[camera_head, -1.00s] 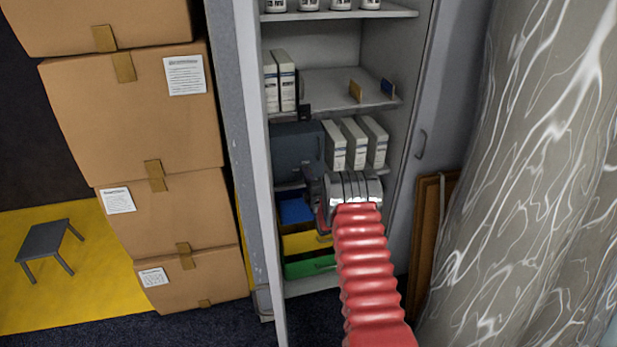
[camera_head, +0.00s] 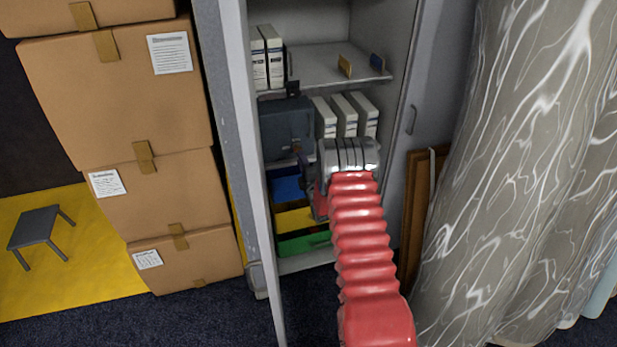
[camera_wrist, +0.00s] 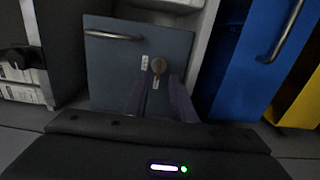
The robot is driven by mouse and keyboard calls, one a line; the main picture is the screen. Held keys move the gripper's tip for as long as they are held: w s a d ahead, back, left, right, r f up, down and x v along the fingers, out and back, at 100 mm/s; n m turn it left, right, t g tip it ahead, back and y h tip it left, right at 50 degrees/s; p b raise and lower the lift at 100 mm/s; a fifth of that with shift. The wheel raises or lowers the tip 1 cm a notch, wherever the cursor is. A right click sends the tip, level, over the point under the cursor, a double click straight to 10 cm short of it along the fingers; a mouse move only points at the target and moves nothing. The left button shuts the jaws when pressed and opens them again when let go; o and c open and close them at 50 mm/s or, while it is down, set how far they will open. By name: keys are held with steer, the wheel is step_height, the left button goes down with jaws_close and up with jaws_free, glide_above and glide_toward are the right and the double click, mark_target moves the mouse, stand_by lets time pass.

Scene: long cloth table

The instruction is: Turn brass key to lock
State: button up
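The brass key (camera_wrist: 158,66) is in the front of a blue-grey metal box (camera_wrist: 110,62), between two small white labels, in the wrist view. The box also shows on a cabinet shelf in the head view (camera_head: 285,122); the key cannot be made out there. My gripper (camera_wrist: 161,82) is open. Its two dark fingers point at the key, one on each side, with the key's head just beyond or between the tips; contact cannot be told.
The open cabinet (camera_head: 398,150) has side walls close around my arm. White binders (camera_head: 345,117) stand beside the box. Blue (camera_head: 286,188), yellow (camera_head: 295,220) and green (camera_head: 302,243) drawers lie below.

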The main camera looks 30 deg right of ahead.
steer(key=s+a, duration=0.1)
steer(key=s, duration=0.8)
steer(key=shift+a, duration=0.4)
steer(key=shift+s+f, duration=0.1)
